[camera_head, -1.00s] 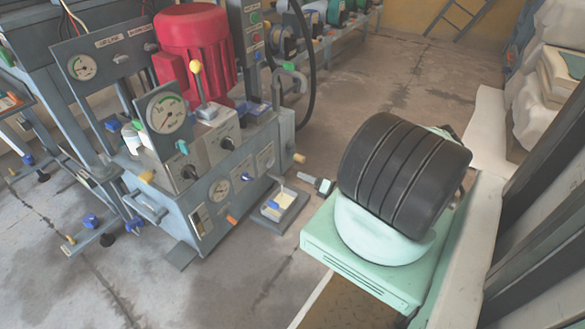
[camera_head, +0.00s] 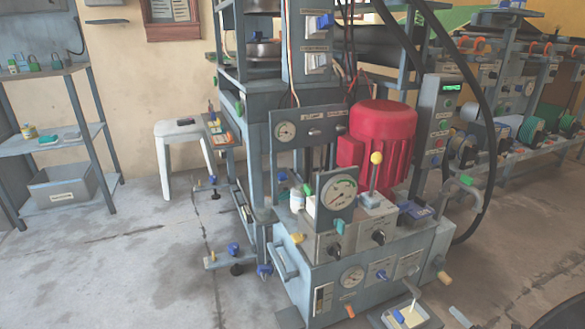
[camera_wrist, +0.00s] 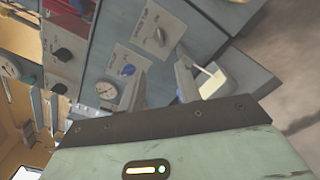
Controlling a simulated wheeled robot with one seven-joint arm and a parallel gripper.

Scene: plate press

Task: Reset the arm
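My gripper (camera_wrist: 160,68) shows in the wrist view with its two grey fingers apart and nothing between them. Beyond the fingers is the front panel of a grey machine (camera_wrist: 190,30) with knobs and a small gauge. In the head view the same grey machine (camera_head: 330,265) stands at lower centre, with a red motor (camera_head: 390,140) and a round gauge (camera_head: 338,193). The arm is mostly outside the head view. Dark parts at the lower right edge may be mine. I cannot tell how far the fingers are from the panel.
A small tray (camera_head: 408,315) with a pale item sits by the machine's lower right; it also shows in the wrist view (camera_wrist: 222,82). A shelf (camera_head: 70,135) with a grey bin (camera_head: 62,187) stands left. A white stool (camera_head: 185,135) is near the wall.

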